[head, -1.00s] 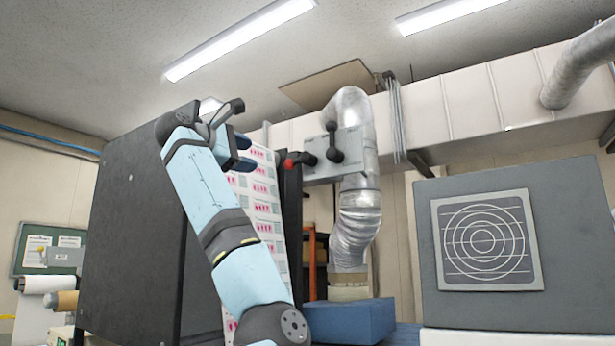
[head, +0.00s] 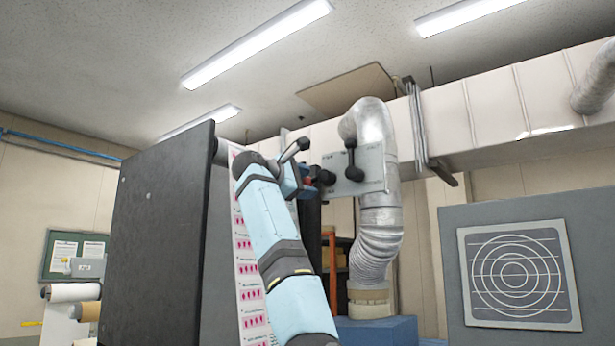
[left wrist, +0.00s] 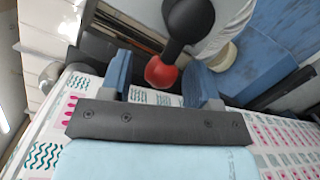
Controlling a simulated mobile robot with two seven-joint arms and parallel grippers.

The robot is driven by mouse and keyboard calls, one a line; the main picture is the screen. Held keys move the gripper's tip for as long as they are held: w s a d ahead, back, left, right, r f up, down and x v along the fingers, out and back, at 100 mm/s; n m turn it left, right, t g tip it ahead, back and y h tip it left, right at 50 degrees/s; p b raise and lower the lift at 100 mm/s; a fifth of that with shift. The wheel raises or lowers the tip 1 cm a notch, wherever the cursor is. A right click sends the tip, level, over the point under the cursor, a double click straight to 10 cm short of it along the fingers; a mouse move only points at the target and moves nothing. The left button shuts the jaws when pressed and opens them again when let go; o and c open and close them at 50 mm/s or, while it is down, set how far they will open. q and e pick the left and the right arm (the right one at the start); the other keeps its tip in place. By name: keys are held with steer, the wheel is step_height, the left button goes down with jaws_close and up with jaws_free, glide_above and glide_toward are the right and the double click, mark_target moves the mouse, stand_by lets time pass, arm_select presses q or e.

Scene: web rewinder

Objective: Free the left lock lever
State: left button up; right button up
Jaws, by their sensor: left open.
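My left gripper (head: 302,182) is open beside a dark lock lever (head: 326,178) in the head view. The gripper hides most of that lever's red end. In the left wrist view the gripper (left wrist: 158,66) has its two blue fingers apart, with the lever's red knob (left wrist: 161,73) in the gap between them. I cannot tell if either finger touches it. The lever's black part (left wrist: 188,18) shows beyond the knob. A second black lever (head: 353,166) stands upright on a grey plate (head: 372,168), to the right. My right gripper is out of view.
A dark panel (head: 155,240) stands left of my arm, with a printed web (head: 248,290) beside it. A silver duct (head: 375,235) runs behind the levers. A blue block (head: 375,332) is below. A grey box with a circle plate (head: 515,275) stands at right.

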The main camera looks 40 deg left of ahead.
arm_select(q)
steer(key=shift+w, duration=0.45)
steer(key=shift+w+f, duration=0.1)
steer(key=shift+c, duration=0.2)
steer(key=c, duration=0.9)
steer(key=shift+o, duration=0.2)
